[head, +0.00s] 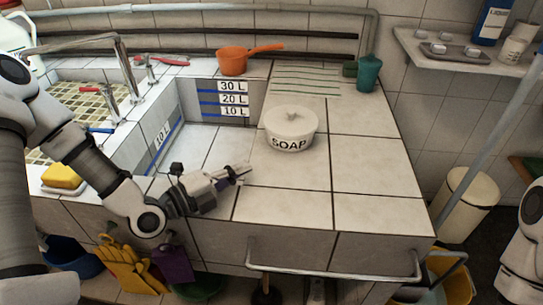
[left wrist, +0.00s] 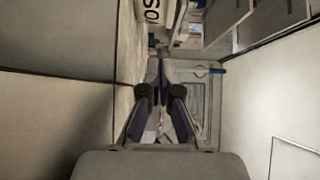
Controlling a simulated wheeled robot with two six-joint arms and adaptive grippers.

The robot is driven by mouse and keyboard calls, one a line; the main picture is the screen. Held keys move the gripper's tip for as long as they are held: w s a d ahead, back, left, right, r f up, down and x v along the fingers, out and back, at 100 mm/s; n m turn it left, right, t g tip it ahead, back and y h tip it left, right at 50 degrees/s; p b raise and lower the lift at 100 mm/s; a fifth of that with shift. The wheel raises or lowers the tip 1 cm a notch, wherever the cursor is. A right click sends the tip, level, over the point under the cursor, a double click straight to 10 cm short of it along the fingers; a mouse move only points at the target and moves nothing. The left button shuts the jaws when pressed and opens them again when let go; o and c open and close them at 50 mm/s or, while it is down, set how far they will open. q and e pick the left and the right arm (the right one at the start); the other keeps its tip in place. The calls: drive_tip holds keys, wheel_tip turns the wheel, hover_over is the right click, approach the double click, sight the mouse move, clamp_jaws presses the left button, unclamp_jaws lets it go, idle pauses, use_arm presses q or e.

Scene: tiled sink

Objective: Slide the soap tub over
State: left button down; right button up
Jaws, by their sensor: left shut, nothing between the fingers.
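The soap tub (head: 290,135) is a round white tub with a lidded top and "SOAP" in black on its front. It stands upright on the tiled counter (head: 365,205). My left gripper (head: 245,172) is shut and empty, low over the counter, to the left of the tub and nearer the front edge. A gap shows between its fingertips and the tub. In the left wrist view the shut fingers (left wrist: 158,70) point forward, and part of the tub's lettering (left wrist: 152,12) shows at the top edge. My right gripper is not visible; only part of my right arm shows at the right edge.
An orange pan (head: 233,62) and a teal cup (head: 369,73) stand at the back. The sunken basin with litre marks (head: 232,100) lies left of the tub. A yellow sponge (head: 62,177) lies at left. A metal rail (head: 335,274) runs along the front. Counter right of the tub is clear.

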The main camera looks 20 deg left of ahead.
sight(281, 141)
use_arm(q)
drive_tip(key=shift+w+d+f+b, duration=0.45)
drive_tip(key=shift+w+f+b, duration=0.25)
drive_tip(key=shift+b, duration=2.9)
drive_tip(key=x, duration=0.4)
drive_tip(key=r+b+x, duration=0.1)
drive_tip(key=x, duration=0.1)
drive_tip(key=shift+d, duration=0.15)
drive_tip(key=w, duration=0.1)
drive_tip(key=w+a, duration=0.1)
drive_tip(key=w, duration=0.1)
drive_tip(key=shift+w+a+r, duration=0.15)
drive_tip(key=shift+w+a, duration=0.05)
drive_tip(key=shift+w, duration=0.15)
drive_tip(key=shift+w, duration=0.1)
